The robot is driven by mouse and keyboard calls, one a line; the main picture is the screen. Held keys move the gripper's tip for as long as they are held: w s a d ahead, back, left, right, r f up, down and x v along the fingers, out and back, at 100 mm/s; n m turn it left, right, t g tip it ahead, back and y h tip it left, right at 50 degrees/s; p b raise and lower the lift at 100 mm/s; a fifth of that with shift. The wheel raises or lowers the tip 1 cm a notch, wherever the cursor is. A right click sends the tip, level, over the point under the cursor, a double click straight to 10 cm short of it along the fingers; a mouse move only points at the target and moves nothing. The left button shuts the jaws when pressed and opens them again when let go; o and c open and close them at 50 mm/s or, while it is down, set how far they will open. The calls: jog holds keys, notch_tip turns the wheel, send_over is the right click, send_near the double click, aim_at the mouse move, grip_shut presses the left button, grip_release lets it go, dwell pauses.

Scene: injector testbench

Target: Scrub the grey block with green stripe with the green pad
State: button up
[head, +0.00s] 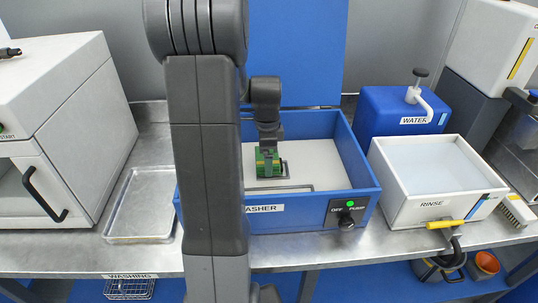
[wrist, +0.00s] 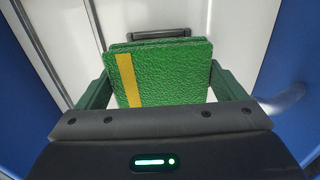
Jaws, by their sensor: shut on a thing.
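My gripper (head: 268,150) points down inside the blue washer basin (head: 290,221). It is shut on the green pad (head: 262,166), a textured green piece with a yellow stripe. In the wrist view the pad (wrist: 180,75) sits between the two dark green fingers of my gripper (wrist: 163,82), its broad face toward the camera. The pad is over the basin's pale floor; I cannot tell whether it touches anything. I cannot make out the grey block with green stripe in either view; the pad or my arm may hide it.
A dark pipe (head: 285,188) runs along the basin floor, with a pump knob (head: 346,219) in front. A white rinse basin (head: 422,216) and blue water tank (head: 385,106) stand right. A metal tray (head: 143,203) and white cabinet (head: 62,100) stand left. My arm hides the basin's left part.

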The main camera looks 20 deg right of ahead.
aim_at(278, 155)
jog(key=shift+s+d, duration=0.2)
jog(key=shift+d, duration=0.6)
jog(key=shift+s+d, duration=0.2)
jog(key=shift+d, duration=0.6)
jog(key=shift+w+a, duration=0.25)
jog(key=shift+a, duration=0.65)
jog(key=shift+w+a, duration=0.2)
jog(key=shift+a, duration=0.65)
jog(key=shift+s+d+p, duration=0.2)
jog(key=shift+s+d, duration=0.05)
jog(key=shift+d, duration=0.65)
jog(key=shift+s+d+p, duration=0.2)
jog(key=shift+d, duration=0.7)
jog(key=shift+w+a, duration=0.2)
jog(key=shift+a, duration=0.7)
jog(key=shift+w+a, duration=0.2)
jog(key=shift+a, duration=0.7)
notch_tip(278, 155, up, 16)
jog(key=p, duration=1)
